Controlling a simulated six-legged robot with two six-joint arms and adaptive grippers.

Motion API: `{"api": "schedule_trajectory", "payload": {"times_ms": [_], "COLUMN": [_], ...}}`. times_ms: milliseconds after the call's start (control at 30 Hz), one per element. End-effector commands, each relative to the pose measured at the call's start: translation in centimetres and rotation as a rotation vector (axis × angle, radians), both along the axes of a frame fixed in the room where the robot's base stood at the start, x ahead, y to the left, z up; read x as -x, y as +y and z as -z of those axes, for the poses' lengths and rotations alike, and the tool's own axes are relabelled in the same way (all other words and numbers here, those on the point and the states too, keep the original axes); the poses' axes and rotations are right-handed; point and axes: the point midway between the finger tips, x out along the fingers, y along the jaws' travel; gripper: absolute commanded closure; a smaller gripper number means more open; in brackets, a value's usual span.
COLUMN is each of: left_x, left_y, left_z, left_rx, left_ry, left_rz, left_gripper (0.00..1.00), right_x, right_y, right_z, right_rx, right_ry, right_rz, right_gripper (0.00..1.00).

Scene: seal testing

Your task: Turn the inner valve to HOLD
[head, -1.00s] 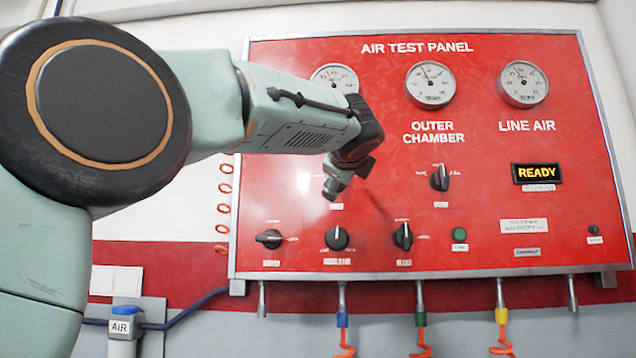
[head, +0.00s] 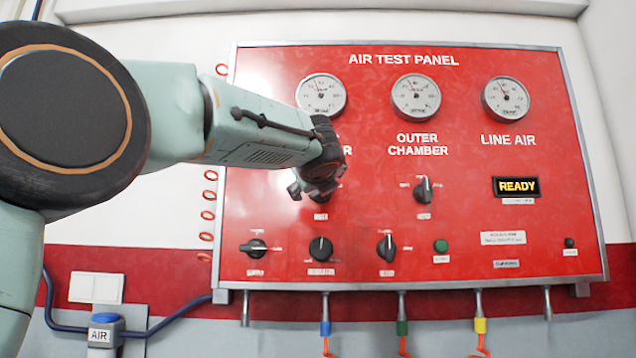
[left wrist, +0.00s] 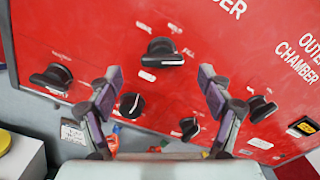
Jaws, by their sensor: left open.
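The red air test panel (head: 460,215) fills the middle of the head view. Its inner valve is mostly hidden there behind my left gripper (head: 308,188). In the left wrist view the inner valve (left wrist: 162,52) is a black knob, its bar lying roughly across the picture, with a FILL label up to its right. My left gripper (left wrist: 161,74) is open and empty. Its fingers stand apart on either side below the knob in that picture, and I see no contact. The outer chamber valve (head: 423,190) is a similar black knob to the right. My right gripper is in neither view.
Three black knobs, left (head: 254,248), middle (head: 320,249) and right (head: 387,249), line the panel's lower part, beside a green button (head: 440,246). Gauges sit above. A lit READY display (head: 517,186) is at right. Hoses hang below the panel.

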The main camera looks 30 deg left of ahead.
Motion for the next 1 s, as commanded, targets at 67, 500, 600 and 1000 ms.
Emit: {"api": "schedule_trajectory", "payload": {"times_ms": [67,500,600,1000], "left_x": [-0.4,-4.6,-5.0,-5.2], "left_y": [0.3,2.9,3.2,3.3], "left_z": [-0.3,-0.1,-0.1,0.1], "left_rx": [0.001,0.002,0.002,0.001], "left_ry": [0.004,0.003,0.001,0.002], "left_rz": [0.000,0.002,0.002,0.002], "left_gripper": [0.21,0.21,0.21,0.27], "right_x": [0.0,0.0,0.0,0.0], "right_y": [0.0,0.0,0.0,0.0], "right_z": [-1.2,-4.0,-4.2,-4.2], "right_rx": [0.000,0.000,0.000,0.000], "right_ry": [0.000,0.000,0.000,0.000], "right_rz": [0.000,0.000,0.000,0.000], "right_gripper": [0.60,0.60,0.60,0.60]}}
